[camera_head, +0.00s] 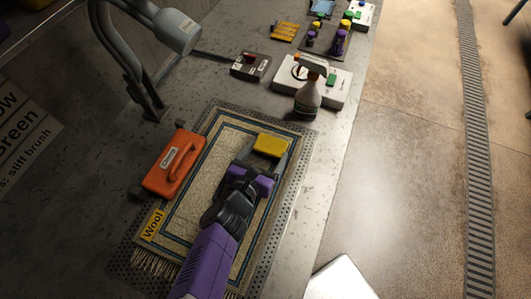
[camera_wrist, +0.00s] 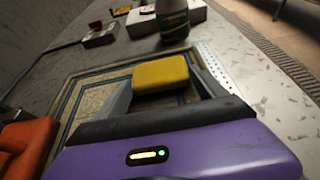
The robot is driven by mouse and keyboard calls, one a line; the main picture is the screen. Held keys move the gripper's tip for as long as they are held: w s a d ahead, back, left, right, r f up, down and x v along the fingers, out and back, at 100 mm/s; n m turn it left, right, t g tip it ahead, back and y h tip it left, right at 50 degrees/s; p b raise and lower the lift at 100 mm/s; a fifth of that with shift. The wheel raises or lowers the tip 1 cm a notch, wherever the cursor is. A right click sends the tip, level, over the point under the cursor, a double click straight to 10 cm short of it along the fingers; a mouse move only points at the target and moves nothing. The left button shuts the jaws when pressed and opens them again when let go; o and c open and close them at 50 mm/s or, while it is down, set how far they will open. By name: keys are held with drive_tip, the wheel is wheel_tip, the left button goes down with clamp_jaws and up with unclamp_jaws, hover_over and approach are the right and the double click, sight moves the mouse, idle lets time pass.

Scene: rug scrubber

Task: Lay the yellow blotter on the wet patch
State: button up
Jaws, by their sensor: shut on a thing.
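The yellow blotter (camera_head: 269,145) is a small flat block over the far right part of the rug (camera_head: 200,165), and it also shows in the wrist view (camera_wrist: 160,74). My gripper (camera_head: 266,152) is shut on the blotter, with a finger at each side of it. I cannot tell whether the blotter touches the rug or is held just above it. The rug is beige with blue border lines, a fringe and a yellow "Wool" tag (camera_head: 153,224). I cannot make out a wet patch; my arm and gripper hide part of the rug.
An orange scrubber (camera_head: 173,164) stands on the rug's left side. A spray bottle (camera_head: 309,94) stands beyond the rug before a white box (camera_head: 335,84). A dark box with a red knob (camera_head: 250,66) and a grey lamp (camera_head: 175,30) are behind. The bench right of the rug is clear.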

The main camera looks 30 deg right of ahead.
drive_tip(key=shift+f, duration=0.25)
drive_tip(key=shift+f, duration=0.2)
drive_tip(key=o, duration=1.3)
drive_tip(key=shift+r, duration=0.1)
drive_tip(key=shift+w+r, duration=0.1)
drive_tip(key=shift+a+r, duration=0.1)
drive_tip(key=shift+a, duration=0.15)
drive_tip(key=b+v, duration=0.3)
drive_tip(key=v, duration=0.7)
drive_tip(key=shift+s+a, duration=0.1)
drive_tip(key=shift+s, duration=0.15)
drive_tip(key=shift+s+a+r, duration=0.25)
drive_tip(key=shift+s+a, duration=0.15)
drive_tip(key=shift+a, duration=0.05)
